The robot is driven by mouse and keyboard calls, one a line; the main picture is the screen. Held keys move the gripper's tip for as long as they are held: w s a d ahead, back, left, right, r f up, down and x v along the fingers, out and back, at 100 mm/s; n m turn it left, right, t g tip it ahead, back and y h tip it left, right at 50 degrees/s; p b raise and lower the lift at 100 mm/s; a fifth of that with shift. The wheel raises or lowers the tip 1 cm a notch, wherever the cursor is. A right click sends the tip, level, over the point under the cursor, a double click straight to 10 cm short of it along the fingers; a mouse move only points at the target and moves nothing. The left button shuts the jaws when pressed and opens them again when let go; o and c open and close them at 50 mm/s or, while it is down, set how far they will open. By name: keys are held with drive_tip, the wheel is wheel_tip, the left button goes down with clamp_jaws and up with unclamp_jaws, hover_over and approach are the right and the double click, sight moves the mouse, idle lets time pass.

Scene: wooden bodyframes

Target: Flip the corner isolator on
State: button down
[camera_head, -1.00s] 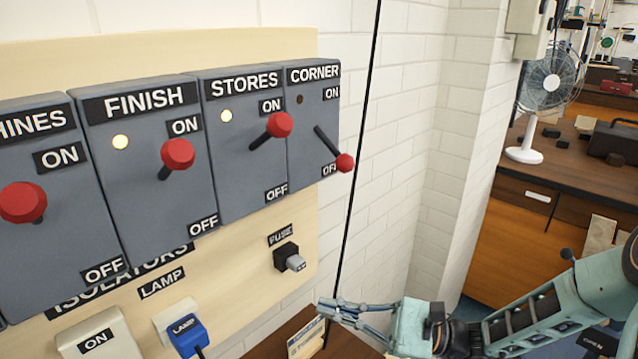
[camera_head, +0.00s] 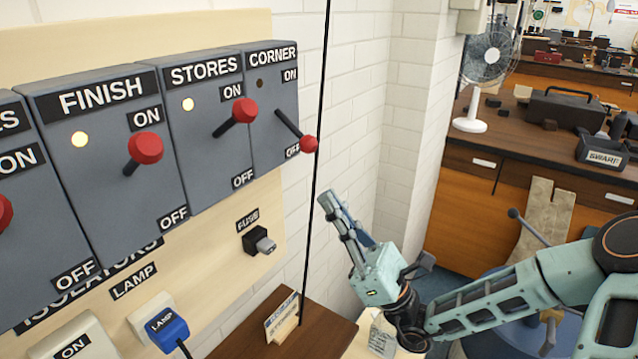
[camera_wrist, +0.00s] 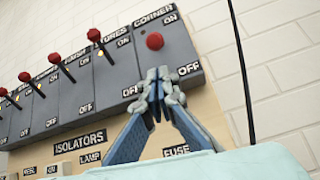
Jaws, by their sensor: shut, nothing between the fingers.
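The corner isolator (camera_head: 265,100) is a grey box at the right end of the isolator row in the head view. Its red-knobbed lever (camera_head: 308,144) points down toward the OFF label, and its small lamp is dark. In the wrist view its red knob (camera_wrist: 155,41) shows above my fingertips. My gripper (camera_head: 328,200) is shut and empty, below and to the right of the knob and apart from it, fingers pointing up. In the wrist view my gripper (camera_wrist: 158,82) overlaps the lower part of the corner box.
The stores isolator (camera_head: 205,125) and finish isolator (camera_head: 105,145) have lit lamps and levers up. A thin black cable (camera_head: 318,150) hangs right beside the corner knob. A fuse holder (camera_head: 258,241) sits below. A wooden ledge (camera_head: 330,333) lies under the panel.

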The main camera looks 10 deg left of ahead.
sight(294, 129)
drive_tip(key=x, duration=0.9)
drive_tip(key=shift+p, duration=0.45)
drive_tip(key=shift+r+p, duration=0.1)
drive_tip(key=shift+p, duration=0.45)
